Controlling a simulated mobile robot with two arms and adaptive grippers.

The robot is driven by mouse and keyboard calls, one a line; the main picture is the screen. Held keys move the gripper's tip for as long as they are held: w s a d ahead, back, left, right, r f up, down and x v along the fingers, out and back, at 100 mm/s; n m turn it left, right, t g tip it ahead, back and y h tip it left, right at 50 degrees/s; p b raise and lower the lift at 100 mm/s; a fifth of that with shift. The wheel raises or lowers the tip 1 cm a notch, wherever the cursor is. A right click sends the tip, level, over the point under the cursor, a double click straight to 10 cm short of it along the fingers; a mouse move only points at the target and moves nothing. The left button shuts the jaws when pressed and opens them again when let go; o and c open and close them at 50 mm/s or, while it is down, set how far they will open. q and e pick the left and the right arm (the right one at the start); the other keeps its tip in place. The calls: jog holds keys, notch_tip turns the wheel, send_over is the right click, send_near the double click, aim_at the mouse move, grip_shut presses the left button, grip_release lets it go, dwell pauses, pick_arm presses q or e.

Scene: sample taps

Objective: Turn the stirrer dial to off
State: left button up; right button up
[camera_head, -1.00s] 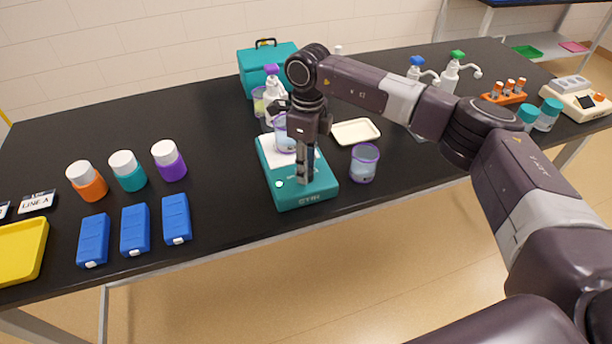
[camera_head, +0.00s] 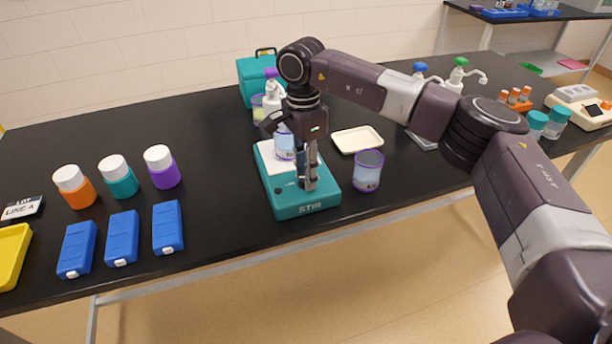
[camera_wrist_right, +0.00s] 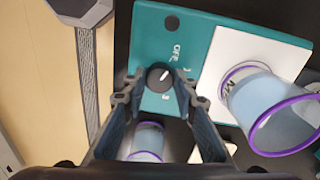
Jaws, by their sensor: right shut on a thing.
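The teal stirrer (camera_head: 308,205) sits near the front edge of the black table, with a white top plate and "STIR" on its front. My right gripper (camera_head: 307,186) points down at its front right part. In the right wrist view its two fingertips (camera_wrist_right: 160,92) are shut on the black dial (camera_wrist_right: 160,77), one on each side. The dial's white pointer mark tilts up and right, towards the "OFF" print (camera_wrist_right: 177,52). A round lamp (camera_wrist_right: 171,23) on the stirrer looks dark. A beaker with pale blue liquid (camera_wrist_right: 262,98) stands on the plate (camera_wrist_right: 226,58). My left gripper is not in view.
A purple-rimmed beaker (camera_head: 367,172) stands just right of the stirrer, close to my gripper. A cream tray (camera_head: 357,140) lies behind it. Pump bottles stand behind the stirrer and at the back right. Blue boxes (camera_head: 121,240) and capped bottles (camera_head: 118,178) are at the left.

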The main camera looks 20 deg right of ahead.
jog(key=shift+r+n, duration=0.1)
jog(key=shift+n, duration=0.4)
jog(key=shift+w, duration=0.1)
jog(key=o, duration=1.2)
jog(key=shift+c, duration=0.2)
notch_tip(320, 180, up, 12)
jog(key=shift+w, duration=0.25)
